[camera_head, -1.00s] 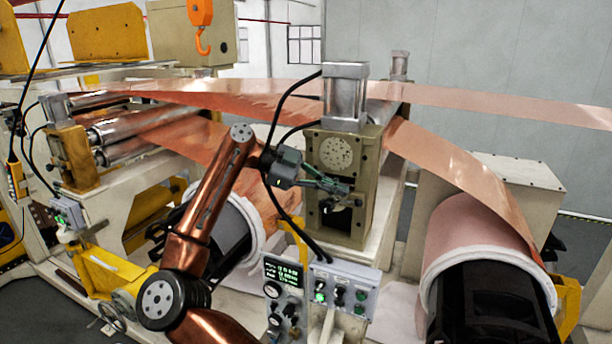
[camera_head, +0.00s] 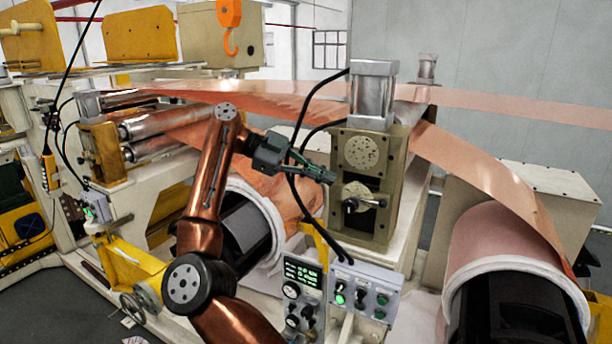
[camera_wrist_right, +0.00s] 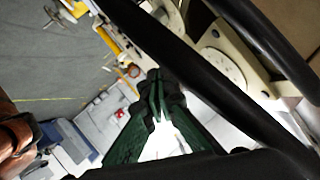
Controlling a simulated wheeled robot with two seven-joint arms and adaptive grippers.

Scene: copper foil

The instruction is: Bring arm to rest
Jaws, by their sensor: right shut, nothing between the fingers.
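My right arm (camera_head: 208,185), copper-coloured, reaches up from the bottom of the head view and bends right at its top joint. Its right gripper (camera_head: 327,175) has dark green fingers and points right, left of the olive machine block with a black-handled knob (camera_head: 362,198). The fingers are closed together and empty. In the right wrist view the green fingers (camera_wrist_right: 156,95) meet at their tips, with nothing between them. My left gripper is not in view.
A control panel (camera_head: 362,292) with green-lit buttons and a gauge box (camera_head: 303,290) stand below the gripper. Copper foil (camera_head: 490,168) runs down to a roll (camera_head: 497,240) at right. Metal rollers (camera_head: 160,125) are at left. An orange hook (camera_head: 230,28) hangs above. Black cables (camera_head: 291,160) hang close by.

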